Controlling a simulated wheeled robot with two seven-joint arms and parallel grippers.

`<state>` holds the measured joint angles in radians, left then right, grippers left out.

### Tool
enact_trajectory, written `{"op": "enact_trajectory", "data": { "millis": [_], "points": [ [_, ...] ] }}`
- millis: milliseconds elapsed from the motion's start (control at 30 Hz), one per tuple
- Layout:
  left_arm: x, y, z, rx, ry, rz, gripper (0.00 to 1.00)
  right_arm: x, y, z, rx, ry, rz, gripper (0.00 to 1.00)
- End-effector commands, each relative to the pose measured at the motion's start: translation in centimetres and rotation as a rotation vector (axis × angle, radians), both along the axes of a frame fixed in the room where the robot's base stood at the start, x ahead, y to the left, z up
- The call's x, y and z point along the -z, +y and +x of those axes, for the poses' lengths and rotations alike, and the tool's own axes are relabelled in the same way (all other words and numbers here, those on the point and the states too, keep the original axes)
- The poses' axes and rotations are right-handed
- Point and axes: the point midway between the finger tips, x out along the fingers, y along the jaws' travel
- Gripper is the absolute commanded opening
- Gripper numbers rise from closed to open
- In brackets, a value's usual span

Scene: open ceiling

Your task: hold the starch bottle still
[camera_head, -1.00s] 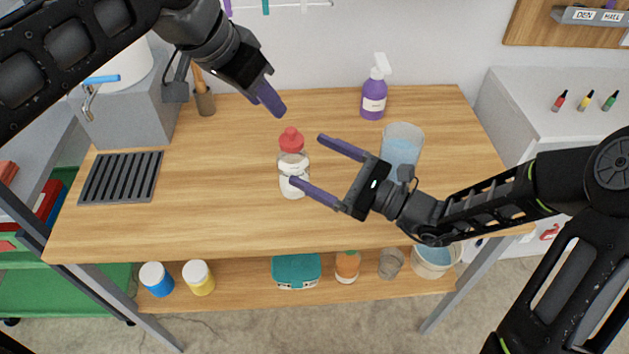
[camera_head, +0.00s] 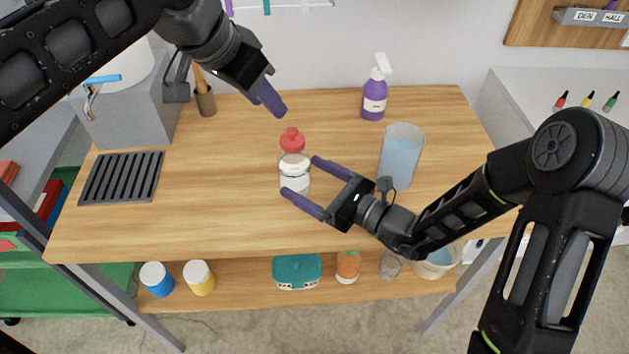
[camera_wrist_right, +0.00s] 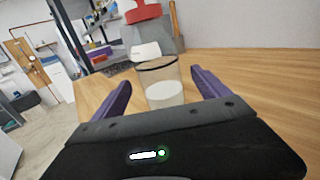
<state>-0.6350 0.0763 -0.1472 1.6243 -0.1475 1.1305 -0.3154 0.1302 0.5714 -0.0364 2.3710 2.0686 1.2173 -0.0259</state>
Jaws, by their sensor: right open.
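The starch bottle (camera_head: 295,166), a clear bottle with a white label, white contents and a red cap, stands upright on the wooden table. In the right wrist view the bottle (camera_wrist_right: 163,86) shows between and beyond the two purple fingers. My right gripper (camera_head: 300,176) is open, its fingertips close to the bottle on its right and near side. I cannot tell whether either finger touches it. My left gripper (camera_head: 271,99) hangs above the table, higher in the picture than the bottle and apart from it. Its fingers overlap, so its opening is hidden.
A clear beaker (camera_head: 401,150) of bluish liquid stands right of the bottle, close behind my right gripper. A purple spray bottle (camera_head: 374,95) stands at the back. A dark slotted drain (camera_head: 121,177) lies at the left. The table's front middle is clear.

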Motion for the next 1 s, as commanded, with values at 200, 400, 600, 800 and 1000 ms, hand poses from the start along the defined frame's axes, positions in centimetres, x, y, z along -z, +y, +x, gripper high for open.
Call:
{"op": "enact_trajectory", "data": {
  "millis": [200,400,600,800,1000],
  "points": [
    [0.0,0.0,0.0,0.000,0.000,0.000,0.36,0.0,2.7,2.0,-0.004,-0.002,0.001,0.86],
    [0.0,0.0,0.0,0.000,0.000,0.000,0.36,0.0,4.4,3.5,-0.001,-0.001,0.000,0.86],
    [0.0,0.0,0.0,0.000,0.000,0.000,0.36,-0.1,4.9,4.0,0.000,-0.002,0.001,0.86],
    [0.0,0.0,0.0,0.000,0.000,0.000,0.36,-0.1,4.8,3.9,0.000,-0.002,0.001,0.83],
    [0.0,0.0,0.0,0.000,0.000,0.000,0.36,-0.1,4.8,3.9,0.000,-0.002,0.001,0.67]
  ]
}}
